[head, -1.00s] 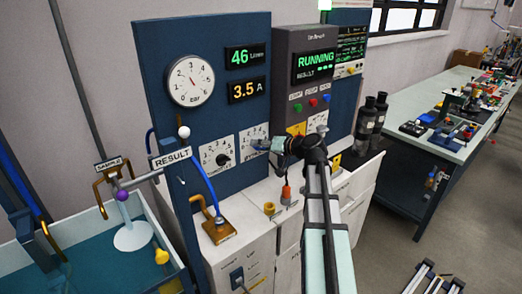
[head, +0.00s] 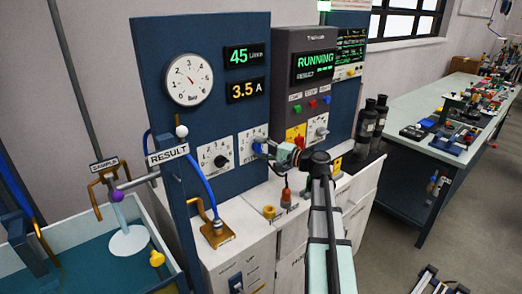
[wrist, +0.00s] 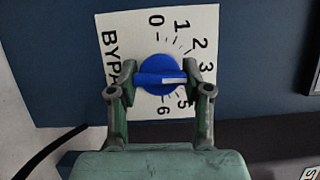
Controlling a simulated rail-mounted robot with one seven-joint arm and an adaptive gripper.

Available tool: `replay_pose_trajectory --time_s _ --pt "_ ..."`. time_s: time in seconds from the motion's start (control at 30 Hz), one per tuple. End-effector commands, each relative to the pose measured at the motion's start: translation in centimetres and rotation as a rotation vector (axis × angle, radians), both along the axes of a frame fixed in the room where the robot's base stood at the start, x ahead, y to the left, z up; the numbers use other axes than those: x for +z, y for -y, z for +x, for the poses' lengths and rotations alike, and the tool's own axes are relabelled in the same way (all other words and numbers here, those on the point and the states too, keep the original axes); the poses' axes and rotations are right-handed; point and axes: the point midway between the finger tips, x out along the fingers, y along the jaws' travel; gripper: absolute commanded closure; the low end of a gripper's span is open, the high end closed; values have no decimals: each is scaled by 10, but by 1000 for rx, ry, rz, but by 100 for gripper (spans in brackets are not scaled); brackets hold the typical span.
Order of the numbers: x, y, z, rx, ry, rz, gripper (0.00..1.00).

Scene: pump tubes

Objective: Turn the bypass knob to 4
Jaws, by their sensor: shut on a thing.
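The blue bypass knob (wrist: 153,68) sits on its white dial plate (wrist: 115,22) in the wrist view. Its white pointer line points right, just below the 3 and above the 5. The 4 mark is hidden behind my gripper's right finger. My gripper (wrist: 160,80) is shut on the knob, one finger on each side. In the head view my gripper (head: 265,148) reaches the bypass dial on the blue panel, and the knob is mostly covered.
A second dial with a black knob (head: 220,159) is left of the bypass dial. A pressure gauge (head: 189,79) and displays reading 45 (head: 244,56) and 3.5 A (head: 246,90) are above. A grey control box (head: 315,75) showing RUNNING stands to the right.

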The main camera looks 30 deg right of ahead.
Motion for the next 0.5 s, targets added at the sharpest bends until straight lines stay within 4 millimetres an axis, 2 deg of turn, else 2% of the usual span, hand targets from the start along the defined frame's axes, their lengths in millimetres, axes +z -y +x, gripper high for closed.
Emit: replay_pose_trajectory --time_s 0.2,0.5 --pt "-1 0 1 -1 -43 193 86" --pt "-1 0 1 -1 -87 384 86"
